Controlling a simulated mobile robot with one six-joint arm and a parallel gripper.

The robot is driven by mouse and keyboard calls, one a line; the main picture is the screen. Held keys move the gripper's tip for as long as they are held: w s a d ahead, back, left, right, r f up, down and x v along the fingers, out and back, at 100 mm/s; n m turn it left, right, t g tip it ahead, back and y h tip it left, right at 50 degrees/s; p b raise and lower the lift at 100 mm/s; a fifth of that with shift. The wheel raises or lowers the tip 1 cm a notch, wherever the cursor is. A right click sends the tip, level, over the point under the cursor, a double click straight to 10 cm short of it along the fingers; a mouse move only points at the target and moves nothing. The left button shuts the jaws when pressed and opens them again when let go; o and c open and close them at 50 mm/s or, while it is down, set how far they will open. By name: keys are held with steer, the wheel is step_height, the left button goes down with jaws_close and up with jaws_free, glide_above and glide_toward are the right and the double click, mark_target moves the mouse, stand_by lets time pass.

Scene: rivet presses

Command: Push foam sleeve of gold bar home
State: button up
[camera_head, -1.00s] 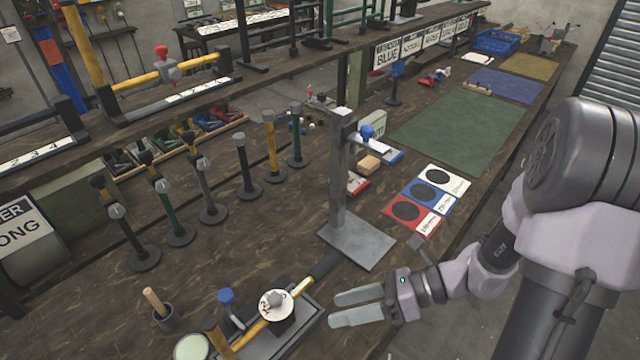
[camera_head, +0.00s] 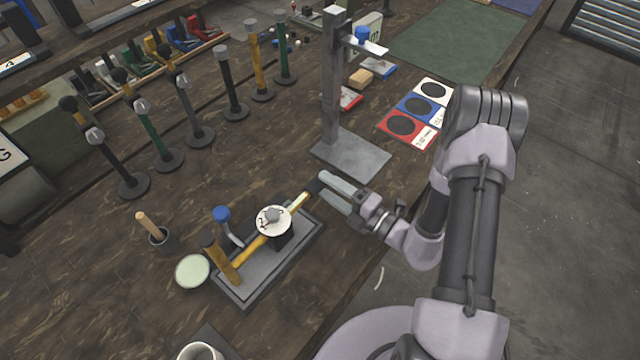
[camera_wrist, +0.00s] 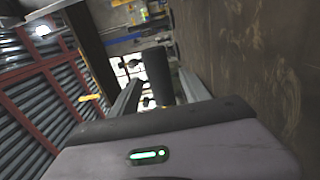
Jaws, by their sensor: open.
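The gold bar (camera_head: 256,245) lies slantwise in a grey fixture (camera_head: 300,243) on the bench, under a round white dial (camera_head: 273,221). In the wrist view the dark sleeve (camera_wrist: 157,75) shows between the two fingers (camera_wrist: 157,95). I cannot tell whether a finger touches it.
A grey post stand (camera_head: 350,155) rises just behind my gripper. Several upright bars line the back.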

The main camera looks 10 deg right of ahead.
mark_target(320, 182)
steer(key=shift+x, duration=1.6)
jaws_close()
